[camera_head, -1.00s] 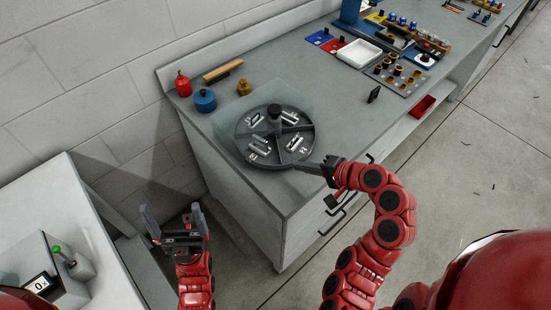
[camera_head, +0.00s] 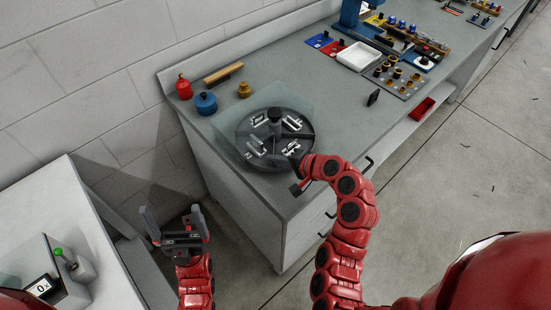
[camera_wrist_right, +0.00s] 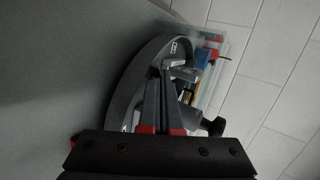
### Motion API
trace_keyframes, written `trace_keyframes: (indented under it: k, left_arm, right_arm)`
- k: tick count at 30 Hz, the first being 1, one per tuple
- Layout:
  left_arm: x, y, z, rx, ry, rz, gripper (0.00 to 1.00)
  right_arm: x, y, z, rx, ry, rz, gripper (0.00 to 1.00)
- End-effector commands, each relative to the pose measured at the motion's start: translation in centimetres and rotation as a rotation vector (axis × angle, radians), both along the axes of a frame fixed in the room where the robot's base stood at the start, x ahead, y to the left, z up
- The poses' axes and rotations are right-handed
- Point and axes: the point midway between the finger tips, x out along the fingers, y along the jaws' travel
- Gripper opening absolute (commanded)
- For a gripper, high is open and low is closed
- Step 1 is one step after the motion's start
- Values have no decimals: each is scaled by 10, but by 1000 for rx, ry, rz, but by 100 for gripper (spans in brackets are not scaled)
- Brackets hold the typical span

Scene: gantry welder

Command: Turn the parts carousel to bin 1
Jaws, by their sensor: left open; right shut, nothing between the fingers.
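The parts carousel (camera_head: 306,137) is a round dark grey tray on the bench corner. It has dividers, a centre post (camera_head: 275,114) and small metal parts in its compartments. My right gripper (camera_head: 276,160) is shut and empty, its fingertips at the carousel's near rim. The right wrist view shows its two fingers (camera_wrist_right: 161,72) together, over or against the carousel's rim (camera_wrist_right: 124,80); I cannot tell whether they touch. My arm hides part of the near side, and I cannot read the bin numbers. My left gripper (camera_head: 172,218) is open and empty, away from the bench at lower left.
A clear guard (camera_head: 296,97) stands around the carousel's far side. A red bottle (camera_head: 184,88), a blue container (camera_head: 206,103) and a brass piece (camera_head: 244,89) stand behind it. A white tray (camera_head: 358,55) is further right.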

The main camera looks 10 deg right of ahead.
Motion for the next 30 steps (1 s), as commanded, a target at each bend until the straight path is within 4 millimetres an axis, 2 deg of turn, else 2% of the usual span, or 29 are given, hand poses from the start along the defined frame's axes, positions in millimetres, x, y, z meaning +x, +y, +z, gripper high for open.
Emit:
trace_keyframes:
  k: [11,24,30]
  left_arm:
    - [0,0,15,0,0,0,100]
    - [0,0,59,0,0,0,100]
    - [0,0,63,0,0,0,100]
  right_arm:
    - [0,7,3,1,2,-54,0]
    - [4,29,5,3,4,-251,0]
    - [7,31,1,0,0,-294,0]
